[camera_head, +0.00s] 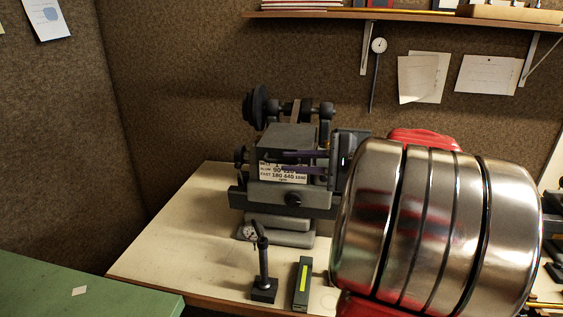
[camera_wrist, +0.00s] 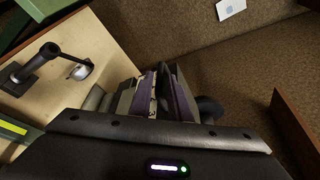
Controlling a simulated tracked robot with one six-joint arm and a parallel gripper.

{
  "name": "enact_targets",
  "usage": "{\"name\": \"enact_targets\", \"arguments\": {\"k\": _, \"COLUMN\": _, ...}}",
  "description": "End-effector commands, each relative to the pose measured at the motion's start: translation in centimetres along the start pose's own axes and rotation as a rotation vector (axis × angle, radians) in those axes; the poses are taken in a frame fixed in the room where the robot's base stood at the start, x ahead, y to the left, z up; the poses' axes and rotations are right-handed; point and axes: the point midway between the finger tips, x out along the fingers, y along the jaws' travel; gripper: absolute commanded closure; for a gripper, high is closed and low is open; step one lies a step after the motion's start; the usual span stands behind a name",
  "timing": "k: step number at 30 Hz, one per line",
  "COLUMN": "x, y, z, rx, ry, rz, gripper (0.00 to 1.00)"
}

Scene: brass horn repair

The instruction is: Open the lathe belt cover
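The grey lathe (camera_head: 290,196) stands on the bench in the head view. Its boxy belt cover (camera_head: 285,137) is at the headstock, with a white speed label on its front, and looks closed. My gripper (camera_head: 284,162) is at the front right of the cover, over the label. Its two dark fingers with purple parts are apart, one above the other. In the wrist view my gripper (camera_wrist: 162,78) points at the dark machine parts, and its fingers hide much of them. I cannot tell whether it touches the cover.
A dial indicator on a stand (camera_head: 264,270) and a green box with a yellow strip (camera_head: 302,284) stand in front of the lathe. The bench (camera_head: 180,245) is clear at left. A green surface (camera_head: 70,290) is at lower left. A wall shelf (camera_head: 400,16) is above.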

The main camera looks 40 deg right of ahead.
Motion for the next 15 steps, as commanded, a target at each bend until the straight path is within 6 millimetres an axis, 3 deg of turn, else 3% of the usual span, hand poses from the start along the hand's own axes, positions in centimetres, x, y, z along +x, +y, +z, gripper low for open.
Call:
{"name": "enact_targets", "arguments": {"k": 7, "x": 3.1, "y": 0.1, "z": 0.0, "rx": 0.001, "ry": -0.002, "rz": 0.001, "gripper": 0.83}}
{"name": "enact_targets", "arguments": {"k": 15, "x": 4.1, "y": 0.1, "z": -0.1, "rx": 0.001, "ry": 0.001, "rz": 0.000, "gripper": 0.83}}
